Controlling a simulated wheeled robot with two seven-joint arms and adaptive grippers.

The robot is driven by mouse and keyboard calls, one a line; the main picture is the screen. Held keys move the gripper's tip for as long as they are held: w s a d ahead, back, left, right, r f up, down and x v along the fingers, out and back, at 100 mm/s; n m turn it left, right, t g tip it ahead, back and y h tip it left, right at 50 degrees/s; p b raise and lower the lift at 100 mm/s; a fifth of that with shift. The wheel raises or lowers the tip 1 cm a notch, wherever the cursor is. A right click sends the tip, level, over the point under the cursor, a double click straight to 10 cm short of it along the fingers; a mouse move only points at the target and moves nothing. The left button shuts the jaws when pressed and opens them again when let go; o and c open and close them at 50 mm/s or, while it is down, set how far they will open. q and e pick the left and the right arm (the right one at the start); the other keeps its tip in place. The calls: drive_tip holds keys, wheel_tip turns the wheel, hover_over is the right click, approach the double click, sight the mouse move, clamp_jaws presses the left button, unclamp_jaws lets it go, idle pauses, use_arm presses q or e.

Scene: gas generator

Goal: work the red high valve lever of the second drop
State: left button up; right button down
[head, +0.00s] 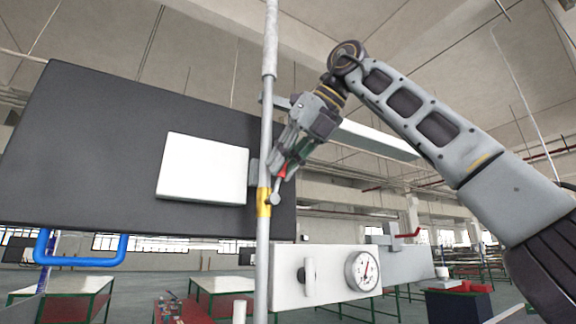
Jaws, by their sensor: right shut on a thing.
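A grey vertical pipe (263,260) runs down the middle of the head view. It carries a yellow valve body or collar (264,203). The red lever (284,171) shows as a small red patch beside the pipe, just above and right of the yellow part. My right gripper (285,170) reaches down to it from the upper right and is shut on the lever. Its fingers hide most of the lever, so the lever's exact angle is unclear. My left gripper is not in view.
A dark panel with a white plate (203,168) stands behind the pipe. A white box with a gauge (362,271) and a knob is low beside the pipe. Another red handle (408,233) is farther right. A blue bent pipe (80,261) is at left.

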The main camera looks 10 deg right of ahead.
drive_tip(key=shift+s+a+f+h, duration=0.1)
drive_tip(key=shift+a+h, duration=0.2)
idle(0.4)
drive_tip(key=c, duration=1.4)
unclamp_jaws()
drive_tip(key=shift+s+d+r, duration=0.1)
drive_tip(key=shift+r, duration=0.1)
drive_tip(key=shift+s+d+r, duration=0.5)
drive_tip(key=shift+s+d, duration=1.15)
drive_tip(key=shift+s, duration=0.3)
drive_tip(key=shift+s+d+r, duration=0.55)
drive_tip(key=shift+s+d, duration=1.1)
drive_tip(key=shift+s, duration=0.35)
drive_tip(key=shift+s+d+r, duration=0.5)
drive_tip(key=shift+s+d, duration=1.15)
drive_tip(key=shift+s, duration=0.3)
drive_tip(key=shift+c, duration=0.2)
